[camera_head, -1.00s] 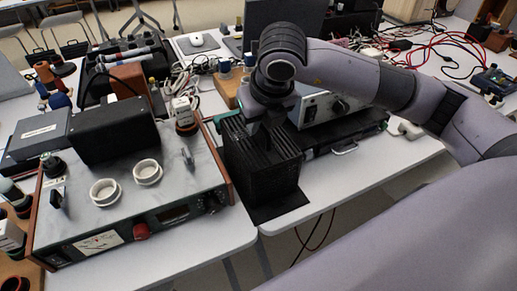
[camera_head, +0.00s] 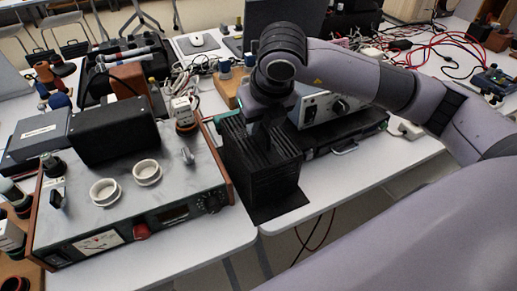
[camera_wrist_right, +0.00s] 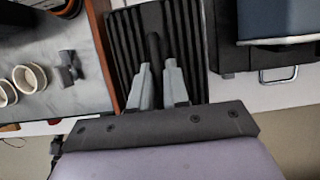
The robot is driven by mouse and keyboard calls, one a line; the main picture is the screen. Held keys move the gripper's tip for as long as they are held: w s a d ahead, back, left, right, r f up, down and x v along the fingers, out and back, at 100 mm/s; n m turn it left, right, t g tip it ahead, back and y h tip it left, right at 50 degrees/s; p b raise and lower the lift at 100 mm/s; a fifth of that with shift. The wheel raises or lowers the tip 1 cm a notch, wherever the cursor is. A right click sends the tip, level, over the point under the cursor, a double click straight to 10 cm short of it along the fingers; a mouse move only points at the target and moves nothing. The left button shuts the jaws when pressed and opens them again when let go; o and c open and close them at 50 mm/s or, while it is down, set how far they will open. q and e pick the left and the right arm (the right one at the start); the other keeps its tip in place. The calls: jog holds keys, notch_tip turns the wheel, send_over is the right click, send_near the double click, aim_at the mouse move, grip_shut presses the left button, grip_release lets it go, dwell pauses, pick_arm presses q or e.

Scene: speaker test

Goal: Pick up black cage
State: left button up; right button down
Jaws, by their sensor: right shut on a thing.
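The black cage (camera_head: 262,178) is a ribbed, box-shaped thing at the middle of the head view, between the grey instrument and the flat black case. My right gripper (camera_head: 264,138) reaches down onto its top from above. In the right wrist view the cage (camera_wrist_right: 122,48) shows its slats, and the pale fingers of my right gripper (camera_wrist_right: 158,68) are shut on a dark bar at its top. The cage looks upright, with a flat black piece at its foot. Whether it touches the table is unclear. My left gripper is in no view.
The instrument (camera_head: 165,222) with two white rings stands close left of the cage. A flat black case (camera_head: 345,133) with a metal handle and a pale box (camera_head: 318,110) are close right. Cables (camera_head: 205,65) lie behind. The table's front edge is near the cage.

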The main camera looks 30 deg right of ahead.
jog(key=shift+r, duration=0.1)
dwell(0.4)
notch_tip(320, 180, up, 20)
jog(key=p, duration=0.1)
jog(key=shift+p, duration=0.3)
dwell(0.7)
